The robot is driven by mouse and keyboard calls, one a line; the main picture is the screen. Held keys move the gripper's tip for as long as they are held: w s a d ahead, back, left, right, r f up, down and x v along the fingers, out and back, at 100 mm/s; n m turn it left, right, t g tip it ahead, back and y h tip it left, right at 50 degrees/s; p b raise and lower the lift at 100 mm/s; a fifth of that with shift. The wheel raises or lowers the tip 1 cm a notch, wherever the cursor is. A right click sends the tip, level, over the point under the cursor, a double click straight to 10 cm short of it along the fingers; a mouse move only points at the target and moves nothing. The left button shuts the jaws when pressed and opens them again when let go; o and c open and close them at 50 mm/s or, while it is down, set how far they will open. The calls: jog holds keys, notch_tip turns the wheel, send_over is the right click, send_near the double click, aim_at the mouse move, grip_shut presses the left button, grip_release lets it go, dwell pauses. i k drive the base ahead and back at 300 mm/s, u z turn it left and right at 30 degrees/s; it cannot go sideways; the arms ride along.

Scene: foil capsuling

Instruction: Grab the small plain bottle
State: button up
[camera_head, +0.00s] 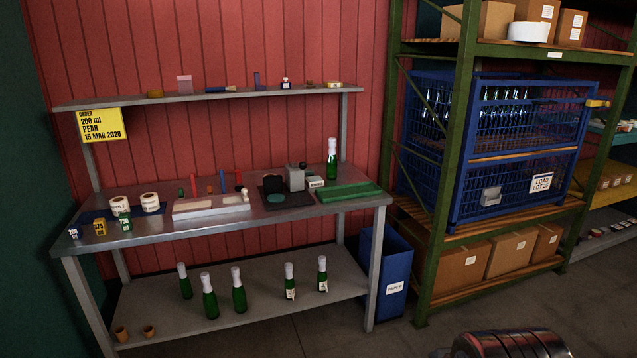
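Several green bottles with pale tops stand upright on the bench's lower shelf (255,310). Three at the left show no label: a back-left bottle (185,284), a front bottle (209,300) and a middle bottle (239,295). The back-left one looks smallest, though it also stands farther back. Two bottles to the right carry pale labels, one (290,284) left of the other (322,276). Another green bottle (332,165) stands on the bench top at the back right; I cannot make out a label. My gripper is not in view.
The metal bench (330,215) holds label rolls (150,203), a white fixture (210,207), a dark press and a green tray (350,192). A blue bin (390,280) stands right of it, beside a green rack (440,220). Small cups (121,334) sit front-left below.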

aim_at(332, 161)
jog(key=u, duration=0.15)
jog(key=i, duration=1.5)
jog(key=u, duration=0.4)
jog(key=i, duration=1.8)
jog(key=u, duration=0.2)
